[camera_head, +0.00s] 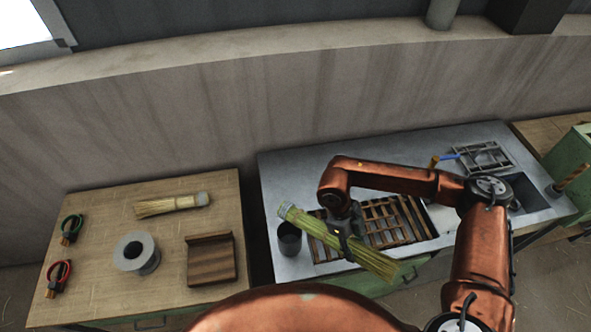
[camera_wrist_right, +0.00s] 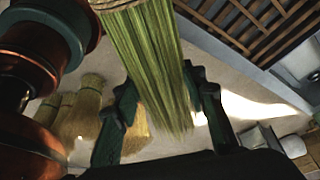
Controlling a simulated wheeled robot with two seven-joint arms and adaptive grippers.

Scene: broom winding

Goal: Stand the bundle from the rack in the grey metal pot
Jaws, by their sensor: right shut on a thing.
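The green straw bundle (camera_head: 335,240) is in my right gripper (camera_head: 347,232), which is shut around its middle. The bundle is tilted, with its pale bound end at the upper left and its loose straw end at the lower right. In the right wrist view the bundle (camera_wrist_right: 150,65) runs between the fingers of the gripper (camera_wrist_right: 160,110). The slatted wooden rack (camera_head: 385,225) lies on the worktop behind the bundle. My left gripper is not in view.
The wooden table (camera_head: 110,204) at left holds another straw bundle (camera_head: 172,204), a wire spool (camera_head: 136,253), a brown wooden holder (camera_head: 211,258) and red and green-handled tools. A metal grid tray (camera_head: 478,158) and a sink (camera_head: 524,192) are at right. Several straw bundles show below in the wrist view (camera_wrist_right: 85,110).

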